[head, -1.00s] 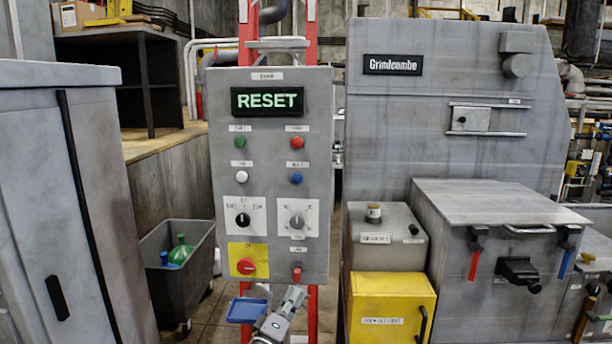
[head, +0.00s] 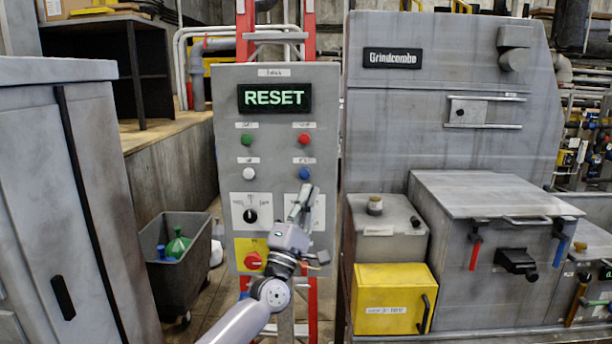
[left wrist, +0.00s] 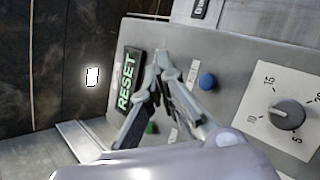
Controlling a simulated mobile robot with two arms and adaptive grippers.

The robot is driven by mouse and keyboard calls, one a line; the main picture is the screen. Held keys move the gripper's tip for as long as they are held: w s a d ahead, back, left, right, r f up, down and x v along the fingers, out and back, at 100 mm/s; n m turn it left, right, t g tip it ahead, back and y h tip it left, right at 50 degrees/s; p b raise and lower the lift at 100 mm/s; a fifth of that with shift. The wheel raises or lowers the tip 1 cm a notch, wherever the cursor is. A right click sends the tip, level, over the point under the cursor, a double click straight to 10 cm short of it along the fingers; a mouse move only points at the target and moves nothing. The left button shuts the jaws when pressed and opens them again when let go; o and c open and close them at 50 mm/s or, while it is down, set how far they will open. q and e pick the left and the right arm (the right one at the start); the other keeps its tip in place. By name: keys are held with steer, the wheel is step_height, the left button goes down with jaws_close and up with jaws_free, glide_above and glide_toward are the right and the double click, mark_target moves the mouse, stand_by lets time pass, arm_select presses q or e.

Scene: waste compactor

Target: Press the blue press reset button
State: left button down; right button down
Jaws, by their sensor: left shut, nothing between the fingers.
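The blue button (head: 304,173) sits on the right side of the grey control panel (head: 225,130), below the red button. My left gripper (head: 302,192) is shut and empty, its fingertips just below the blue button in the head view. I cannot tell whether they touch the panel. In the left wrist view the blue button (left wrist: 207,81) is to the right of the shut fingertips (left wrist: 161,56), with a visible gap in the picture. My right gripper is not in view.
The panel also has a lit RESET display (head: 274,97), a red button (head: 304,138), a green button (head: 246,139), a white button (head: 249,173) and a black dial (head: 250,215). A red knob (head: 252,261) on yellow is lower left. My left arm partly covers the right dial.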

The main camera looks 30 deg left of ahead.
mark_target(304, 174)
arm_select(q)
steer(key=w+a+b, duration=0.1)
steer(key=w+b, duration=0.1)
steer(key=b, duration=0.1)
steer(key=w+a+b, duration=0.2)
steer(key=w, duration=0.1)
steer(key=w+a+b, duration=0.1)
steer(key=w+b, duration=0.1)
steer(key=b, duration=0.1)
steer(key=shift+w+a+b, duration=0.25)
steer(key=shift+a+b, duration=0.05)
steer(key=shift+b, duration=0.05)
stand_by(1.3)
steer(key=shift+w+a+b, duration=0.25)
steer(key=shift+w+b, duration=0.1)
steer(key=shift+b, duration=0.4)
